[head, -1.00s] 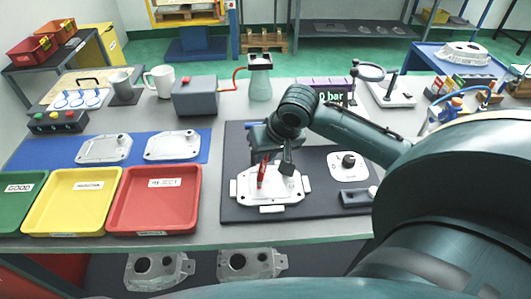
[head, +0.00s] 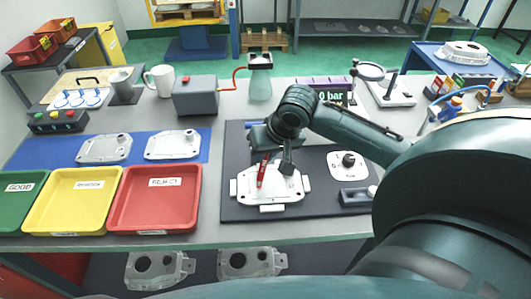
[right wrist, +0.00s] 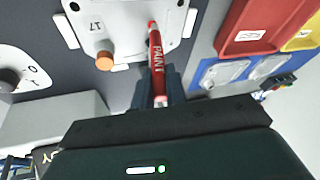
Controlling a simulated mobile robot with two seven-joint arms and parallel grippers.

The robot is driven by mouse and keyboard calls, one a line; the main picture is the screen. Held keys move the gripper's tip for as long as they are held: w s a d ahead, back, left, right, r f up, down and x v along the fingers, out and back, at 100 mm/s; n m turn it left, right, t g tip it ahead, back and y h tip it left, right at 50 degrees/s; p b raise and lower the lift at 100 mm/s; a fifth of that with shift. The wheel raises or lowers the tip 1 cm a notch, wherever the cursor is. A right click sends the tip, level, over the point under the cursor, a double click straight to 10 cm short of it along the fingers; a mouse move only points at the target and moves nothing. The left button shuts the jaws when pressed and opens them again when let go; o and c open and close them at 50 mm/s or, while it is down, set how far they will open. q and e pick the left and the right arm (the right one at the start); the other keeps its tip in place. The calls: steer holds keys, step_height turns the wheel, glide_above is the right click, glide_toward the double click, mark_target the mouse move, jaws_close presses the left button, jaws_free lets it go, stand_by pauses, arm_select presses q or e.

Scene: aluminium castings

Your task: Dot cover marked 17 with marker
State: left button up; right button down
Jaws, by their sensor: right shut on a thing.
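The cover marked 17 (head: 285,189) is a pale metal plate lying flat on the dark mat, with small blocks at its edges. In the right wrist view the cover (right wrist: 122,17) shows its "17" upside down at left. My right gripper (head: 275,163) is above the cover, shut on the red paint marker (head: 262,171). The marker points down at the cover; in the right wrist view the marker (right wrist: 157,62) has its tip over the plate. I cannot tell whether the tip touches. No separate dot can be made out. My left gripper is out of view.
A round dial plate (head: 348,165) and a dark block (head: 355,196) lie right of the cover. An orange-brown knob (right wrist: 104,61) is at the cover's edge. Red (head: 195,201), yellow (head: 38,214) and green trays stand left. Two other covers lie on a blue mat (head: 50,149).

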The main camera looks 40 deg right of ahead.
steer(key=shift+r, duration=3.5)
